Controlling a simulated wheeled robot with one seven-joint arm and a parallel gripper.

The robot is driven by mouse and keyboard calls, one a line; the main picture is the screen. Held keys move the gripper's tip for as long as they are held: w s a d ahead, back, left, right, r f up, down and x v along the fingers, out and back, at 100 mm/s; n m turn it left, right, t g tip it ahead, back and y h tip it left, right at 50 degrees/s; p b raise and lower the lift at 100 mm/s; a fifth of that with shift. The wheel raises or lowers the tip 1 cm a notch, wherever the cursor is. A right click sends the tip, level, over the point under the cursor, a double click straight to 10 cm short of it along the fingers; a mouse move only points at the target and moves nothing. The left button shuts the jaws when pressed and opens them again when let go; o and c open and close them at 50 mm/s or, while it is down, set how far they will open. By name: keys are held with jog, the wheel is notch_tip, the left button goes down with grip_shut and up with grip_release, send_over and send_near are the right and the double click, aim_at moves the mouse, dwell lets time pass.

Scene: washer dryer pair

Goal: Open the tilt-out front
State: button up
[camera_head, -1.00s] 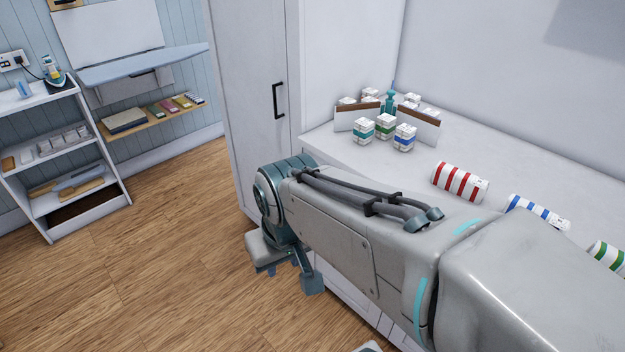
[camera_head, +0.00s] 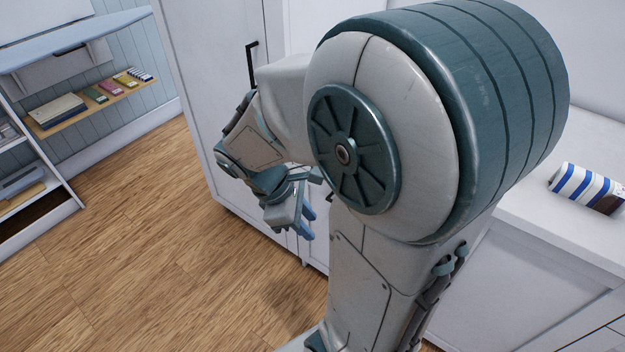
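My gripper (camera_head: 306,221) hangs in front of the white cabinetry, just left of my large arm joint. Its two blue-tipped fingers look apart, with nothing visible between them. It is small in the view, and I cannot see it touching anything. The tall white cabinet (camera_head: 225,95) with a black bar handle (camera_head: 252,66) stands behind it. White lower fronts (camera_head: 530,318) show below the counter at the lower right. My arm hides much of the lower cabinetry, so I cannot tell which panel is the tilt-out front or whether it is open.
At left are a white shelf unit (camera_head: 50,180), a wooden wall shelf (camera_head: 75,118) with small items, and a light-blue ironing board (camera_head: 70,40). The wooden floor (camera_head: 150,260) is clear.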

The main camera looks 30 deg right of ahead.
jog(key=w+d+f+n+t+h+b, duration=0.1)
jog(key=w+d+f+n+h+b, duration=0.1)
jog(key=w+f+n+h+b, duration=0.45)
jog(key=w+d+f+n+h+b, duration=0.2)
jog(key=d+f+n+b, duration=0.1)
jog(key=f+n, duration=0.65)
jog(key=w+d+f+n+t+h+b, duration=0.1)
jog(key=w+d+f+n+h+b, duration=0.1)
jog(key=w+f+n+h+b, duration=0.45)
jog(key=shift+s+d+f+n+y+b, duration=0.1)
jog(key=shift+s+d+n+y+b, duration=0.3)
jog(key=shift+d, duration=1.9)
jog(key=shift+s+d+n+y+b, duration=0.15)
jog(key=shift+s+d+n+b, duration=0.3)
jog(key=shift+d, duration=1.8)
jog(key=shift+s+d+f+n+y+b, duration=0.1)
jog(key=shift+s+d+n+y+b, duration=0.3)
jog(key=shift+d, duration=1.9)
jog(key=shift+s, duration=0.1)
grip_shut()
